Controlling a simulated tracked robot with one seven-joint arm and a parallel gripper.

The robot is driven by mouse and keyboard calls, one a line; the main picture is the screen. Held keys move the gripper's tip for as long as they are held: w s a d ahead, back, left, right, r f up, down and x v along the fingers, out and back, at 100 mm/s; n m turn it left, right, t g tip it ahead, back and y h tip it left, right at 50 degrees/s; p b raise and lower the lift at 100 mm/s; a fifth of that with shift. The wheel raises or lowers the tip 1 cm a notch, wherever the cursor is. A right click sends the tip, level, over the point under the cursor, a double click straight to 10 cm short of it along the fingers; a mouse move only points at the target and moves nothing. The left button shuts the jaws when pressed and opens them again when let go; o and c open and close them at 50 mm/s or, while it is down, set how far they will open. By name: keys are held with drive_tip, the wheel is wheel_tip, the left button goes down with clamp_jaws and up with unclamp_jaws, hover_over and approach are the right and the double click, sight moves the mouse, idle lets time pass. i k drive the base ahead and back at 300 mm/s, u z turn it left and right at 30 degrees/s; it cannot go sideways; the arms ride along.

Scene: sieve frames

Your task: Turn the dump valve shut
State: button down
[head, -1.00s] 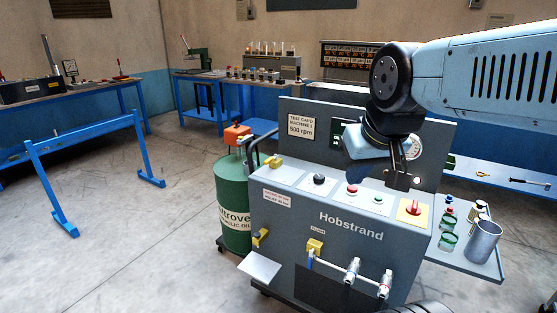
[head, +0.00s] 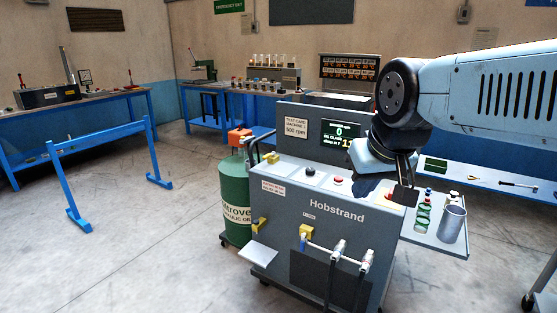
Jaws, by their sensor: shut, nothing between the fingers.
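The grey Hobstrand test machine (head: 337,211) stands in the middle of the head view. On its front, a yellow fitting (head: 306,230) with a blue lever (head: 303,244) sits at the left end of a pipe with two metal couplings (head: 340,247). Another yellow fitting (head: 259,226) is on the front's left side, and one more (head: 271,157) is on the top at left. I cannot tell which is the dump valve. My gripper (head: 403,196) is shut and empty at the right end of the sloped panel, hiding most of the red switch there. Contact is unclear.
A side shelf (head: 438,241) at right holds a metal cup (head: 452,224) and green-banded jars. A green oil drum (head: 234,188) stands left of the machine. A blue frame (head: 110,165) stands on open floor at left. Workbenches line the wall.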

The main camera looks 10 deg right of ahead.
sight(273, 154)
drive_tip(key=z, duration=0.2)
drive_tip(key=k, duration=0.15)
drive_tip(key=u, duration=0.4)
drive_tip(key=i, duration=0.8)
drive_tip(key=z, duration=0.1)
drive_tip(key=k, duration=0.45)
drive_tip(key=u, duration=0.45)
drive_tip(key=i, duration=1.55)
drive_tip(key=z, duration=0.2)
